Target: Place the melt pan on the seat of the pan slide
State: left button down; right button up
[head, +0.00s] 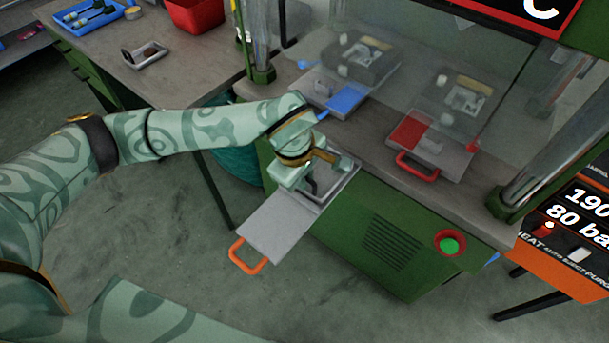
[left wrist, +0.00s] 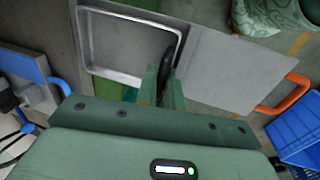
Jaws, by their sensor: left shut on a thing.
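The melt pan (head: 343,184) appears as a shallow, light-rimmed square tray at the front edge of the press table. It also shows in the left wrist view (left wrist: 92,45), with a dark upright grip (left wrist: 166,62) at its side. My left gripper (head: 308,182) is shut on that dark grip, above the pan's near side; its fingers (left wrist: 165,82) hide part of it. The pan slide (head: 268,230) is a flat grey plate with an orange handle, sticking out toward me. The pan lies over its inner end, hiding the seat; I cannot tell whether they touch. My right gripper is out of view.
A blue-handled slide (head: 347,98) and a red-handled slide (head: 430,150) lie behind a clear guard (head: 400,70). Press columns stand on both sides. A side bench (head: 150,85) holds a small tray (head: 144,57) and a red bin (head: 195,14). Floor is open at lower left.

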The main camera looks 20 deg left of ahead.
pick_arm(q)
jog(key=c, duration=1.5)
grip_release()
jog(key=p+v, duration=0.3)
jog(key=v, duration=0.9)
jog(key=shift+r+p, duration=0.1)
jog(key=shift+p, duration=0.2)
